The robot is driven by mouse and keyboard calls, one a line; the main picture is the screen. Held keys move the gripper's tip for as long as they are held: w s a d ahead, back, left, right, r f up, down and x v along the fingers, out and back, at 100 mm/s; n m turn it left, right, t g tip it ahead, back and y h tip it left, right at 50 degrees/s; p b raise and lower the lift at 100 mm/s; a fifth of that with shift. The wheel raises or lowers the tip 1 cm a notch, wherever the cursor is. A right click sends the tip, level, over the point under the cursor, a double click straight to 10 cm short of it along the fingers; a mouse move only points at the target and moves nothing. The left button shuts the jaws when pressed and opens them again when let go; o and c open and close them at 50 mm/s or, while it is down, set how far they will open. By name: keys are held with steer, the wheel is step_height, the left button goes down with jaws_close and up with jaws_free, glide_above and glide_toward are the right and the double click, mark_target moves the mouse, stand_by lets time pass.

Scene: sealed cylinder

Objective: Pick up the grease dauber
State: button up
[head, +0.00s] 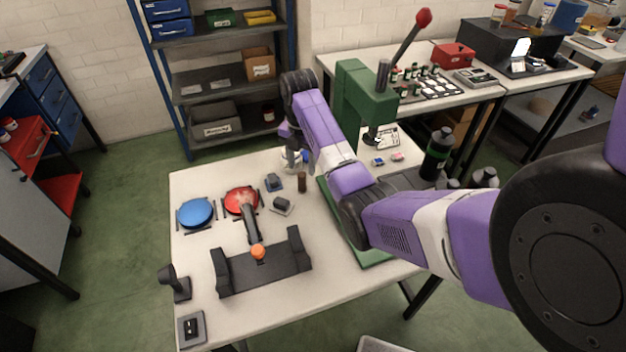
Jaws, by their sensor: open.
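What looks like the grease dauber is a dark stick (251,224) with an orange knob at its near end. Its far end lies over the red round dish (235,193); I cannot tell whether it touches the dish. The knob end is over a dark grey cradle (285,266) with two raised ends. My gripper (298,160) is open, pointing down at the table's back edge, behind and to the right of the dauber and well apart from it. A white round item (289,166) is partly hidden by the fingers.
A blue round dish (196,212) stands left of the red one. Small dark blocks (282,205) and a brown cylinder (302,183) stand between the dishes and my gripper. A black stand (174,283) is at the front left.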

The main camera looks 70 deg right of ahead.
mark_target(302, 181)
step_height(302, 181, down, 8)
steer(key=shift+r+p, duration=0.25)
steer(key=shift+p, duration=0.4)
steer(key=shift+c, duration=0.2)
jaws_close()
